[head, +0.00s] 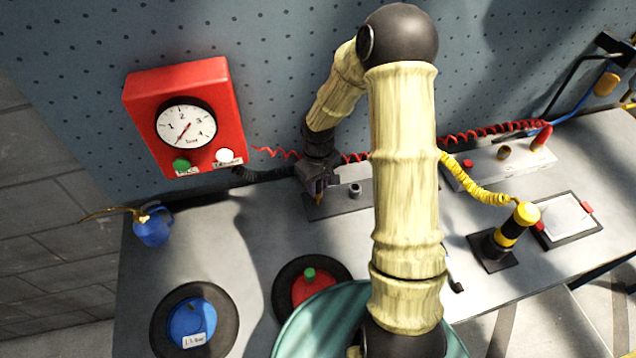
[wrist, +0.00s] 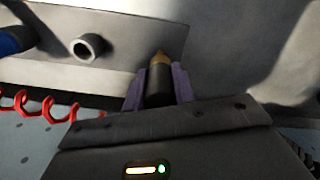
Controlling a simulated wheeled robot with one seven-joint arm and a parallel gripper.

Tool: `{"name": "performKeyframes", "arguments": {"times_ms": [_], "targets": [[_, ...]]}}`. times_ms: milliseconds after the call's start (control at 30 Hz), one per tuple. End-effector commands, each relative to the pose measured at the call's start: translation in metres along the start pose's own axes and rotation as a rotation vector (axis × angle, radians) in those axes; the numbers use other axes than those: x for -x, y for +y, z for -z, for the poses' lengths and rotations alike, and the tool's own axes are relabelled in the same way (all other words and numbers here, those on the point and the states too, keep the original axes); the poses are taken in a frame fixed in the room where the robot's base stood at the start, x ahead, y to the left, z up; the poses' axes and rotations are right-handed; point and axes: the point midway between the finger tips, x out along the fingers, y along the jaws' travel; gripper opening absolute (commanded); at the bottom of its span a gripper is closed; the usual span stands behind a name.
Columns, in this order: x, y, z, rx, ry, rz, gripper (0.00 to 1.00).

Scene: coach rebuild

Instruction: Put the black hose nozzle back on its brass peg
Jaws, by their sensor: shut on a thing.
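My gripper (head: 318,188) is shut on the black hose nozzle (wrist: 159,86), which shows between its purple fingers in the wrist view. A brass-coloured tapered end (wrist: 161,57) sticks out beyond the nozzle. It also shows below the fingers in the head view. I cannot tell whether this is the nozzle's tip or a peg under it. The gripper is over a grey plate (head: 375,203) at the foot of the wall, left of a short grey hollow post (head: 355,190). Contact with the plate is unclear. A brownish stub (head: 503,152) stands on the right-hand console.
A red gauge box (head: 228,110) hangs on the pegboard wall. A blue can (head: 152,228), a blue disc (head: 192,322) and a red disc (head: 313,288) are at left and front. A yellow-black post (head: 508,232) stands right. My arm hides the bench's middle.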

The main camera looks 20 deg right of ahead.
Motion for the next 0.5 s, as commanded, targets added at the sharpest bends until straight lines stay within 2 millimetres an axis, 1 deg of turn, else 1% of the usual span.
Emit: {"name": "performKeyframes", "arguments": {"times_ms": [300, 500], "targets": [[0.0001, 0.0, 0.0001, 0.0, 0.0, 0.0, 0.0], [-0.0037, -0.0001, 0.0002, 0.0, 0.0, 0.0, 0.0]]}}
